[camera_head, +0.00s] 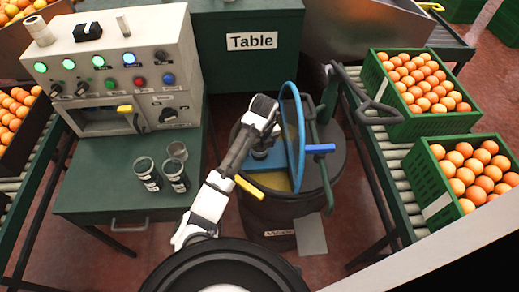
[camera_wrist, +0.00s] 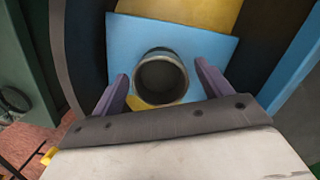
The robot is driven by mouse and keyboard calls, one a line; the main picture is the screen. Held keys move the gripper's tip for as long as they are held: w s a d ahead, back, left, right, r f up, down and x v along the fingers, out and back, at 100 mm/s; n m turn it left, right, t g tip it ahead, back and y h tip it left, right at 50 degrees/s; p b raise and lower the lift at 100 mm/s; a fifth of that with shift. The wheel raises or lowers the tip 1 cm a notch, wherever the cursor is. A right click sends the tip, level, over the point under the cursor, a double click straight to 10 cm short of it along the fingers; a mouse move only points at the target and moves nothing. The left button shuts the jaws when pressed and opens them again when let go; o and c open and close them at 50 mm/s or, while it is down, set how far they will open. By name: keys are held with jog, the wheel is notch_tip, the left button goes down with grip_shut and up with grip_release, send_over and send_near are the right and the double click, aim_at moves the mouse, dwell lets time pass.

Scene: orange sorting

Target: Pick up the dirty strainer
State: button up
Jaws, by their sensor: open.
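In the wrist view, a round, open-topped cup-like thing with a dark inside, which looks like the strainer (camera_wrist: 160,78), stands on a blue plate (camera_wrist: 215,48) with yellow beside it. My gripper (camera_wrist: 161,70) is open, with one purple finger on each side of it. A gap shows between the fingers and the strainer. In the head view, my gripper (camera_head: 264,148) reaches down into the large dark drum (camera_head: 270,212), and my arm hides most of the strainer.
A raised blue ring (camera_head: 291,130) and a handle with a blue grip (camera_head: 318,149) stand close right of my gripper. Labelled dark cups (camera_head: 148,174) and a grey cup (camera_head: 177,151) stand on the green table (camera_head: 100,200). Green orange crates (camera_head: 409,130) sit on the right conveyor.

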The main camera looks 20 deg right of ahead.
jog(key=shift+f, duration=0.25)
jog(key=c, duration=1.1)
jog(key=shift+r, duration=0.1)
